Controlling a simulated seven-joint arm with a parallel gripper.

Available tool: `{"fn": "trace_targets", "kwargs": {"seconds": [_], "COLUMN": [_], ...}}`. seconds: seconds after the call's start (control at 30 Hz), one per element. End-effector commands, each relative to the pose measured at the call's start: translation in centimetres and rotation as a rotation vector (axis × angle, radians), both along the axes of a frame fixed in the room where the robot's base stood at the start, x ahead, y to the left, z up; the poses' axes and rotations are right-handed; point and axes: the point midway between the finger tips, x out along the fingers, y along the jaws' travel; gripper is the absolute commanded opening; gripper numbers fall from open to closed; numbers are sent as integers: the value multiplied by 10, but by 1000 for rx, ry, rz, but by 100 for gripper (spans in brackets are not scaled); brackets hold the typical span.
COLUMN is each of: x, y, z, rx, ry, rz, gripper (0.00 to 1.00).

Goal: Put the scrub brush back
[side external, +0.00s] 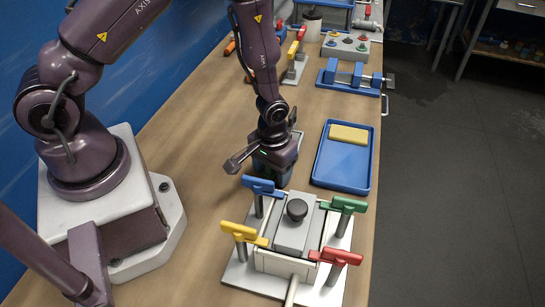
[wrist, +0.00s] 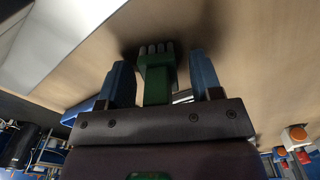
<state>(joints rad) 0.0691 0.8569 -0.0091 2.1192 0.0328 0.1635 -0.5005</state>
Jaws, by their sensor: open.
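A green block with pale grey tufts, which looks like the scrub brush (wrist: 156,82), stands between the two blue fingers of my gripper (wrist: 160,64) in the wrist view. A gap shows on both sides of it, so the jaws are open around it and not closed on it. In the side view my gripper (side external: 272,178) points down low over the table, behind the clamp fixture and left of the blue tray. The brush cannot be made out there; my gripper hides that spot.
The blue tray (side external: 325,180) holds a yellow sponge (side external: 349,134). A fixture with a grey knobbed block (side external: 295,235) and coloured clamp handles stands close in front. A blue vise (side external: 350,78) and button box (side external: 345,46) lie farther back. Bare wood (side external: 205,180) shows left of my gripper.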

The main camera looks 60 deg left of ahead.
Motion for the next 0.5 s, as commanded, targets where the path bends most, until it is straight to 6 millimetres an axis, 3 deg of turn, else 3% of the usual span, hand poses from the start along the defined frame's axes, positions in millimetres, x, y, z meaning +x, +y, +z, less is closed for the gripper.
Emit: {"fn": "trace_targets", "kwargs": {"seconds": [0.17,0.5], "x": [2,1], "y": [0,0], "z": [25,92], "rx": [-1,-1], "ry": [-6,-6], "rz": [0,1], "gripper": [59,59]}}
